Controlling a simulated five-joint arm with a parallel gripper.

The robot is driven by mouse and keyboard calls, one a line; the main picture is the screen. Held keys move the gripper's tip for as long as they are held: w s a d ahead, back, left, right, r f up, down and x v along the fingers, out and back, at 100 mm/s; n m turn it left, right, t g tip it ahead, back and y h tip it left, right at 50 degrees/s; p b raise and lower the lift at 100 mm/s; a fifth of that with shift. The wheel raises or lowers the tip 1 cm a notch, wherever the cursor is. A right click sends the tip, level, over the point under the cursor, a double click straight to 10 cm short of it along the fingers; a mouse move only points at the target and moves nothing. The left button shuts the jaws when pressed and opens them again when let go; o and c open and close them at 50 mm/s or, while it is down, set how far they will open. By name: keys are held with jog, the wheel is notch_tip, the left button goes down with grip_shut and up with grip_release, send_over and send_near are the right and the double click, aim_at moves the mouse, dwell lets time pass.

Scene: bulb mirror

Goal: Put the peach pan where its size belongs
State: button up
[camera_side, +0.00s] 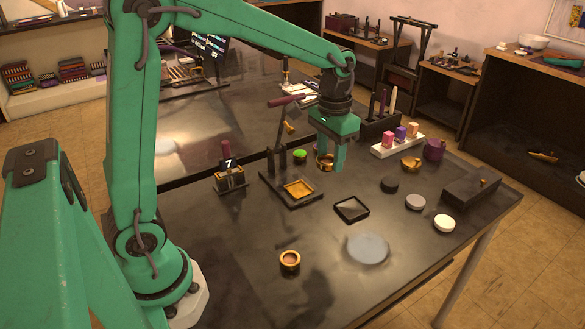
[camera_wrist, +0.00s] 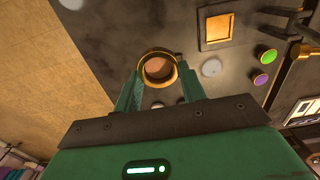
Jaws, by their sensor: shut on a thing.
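My gripper (camera_side: 326,163) is shut on a round gold-rimmed pan (camera_wrist: 157,68) with a peach-brown face, which I take for the peach pan. The wrist view shows it between both fingertips. In the side view, its gold rim (camera_side: 325,160) shows at the fingers, above the dark table. A square gold tray (camera_side: 299,188) sits on a dark stand left of my gripper. An empty black square frame (camera_side: 352,210) lies in front of it.
A lever press (camera_side: 283,125) rises behind the gold tray. A green disc (camera_side: 300,153) lies beside it. A white rack of colored blocks (camera_side: 398,145) stands behind right. Dark, grey and white (camera_side: 444,223) discs lie to the right. A pale round disc (camera_side: 367,249) lies in front.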

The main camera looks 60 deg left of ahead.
jog(key=shift+f, duration=0.15)
dwell(0.3)
jog(key=s+d+f+m, duration=0.2)
jog(key=d+f+m, duration=0.3)
jog(key=f+m, duration=0.15)
send_over(319, 211)
jog(key=shift+n, duration=0.25)
notch_tip(319, 211, down, 8)
jog(key=shift+r, duration=0.1)
jog(key=shift+f, duration=2)
jog(key=shift+f, duration=0.15)
jog(key=o, duration=0.8)
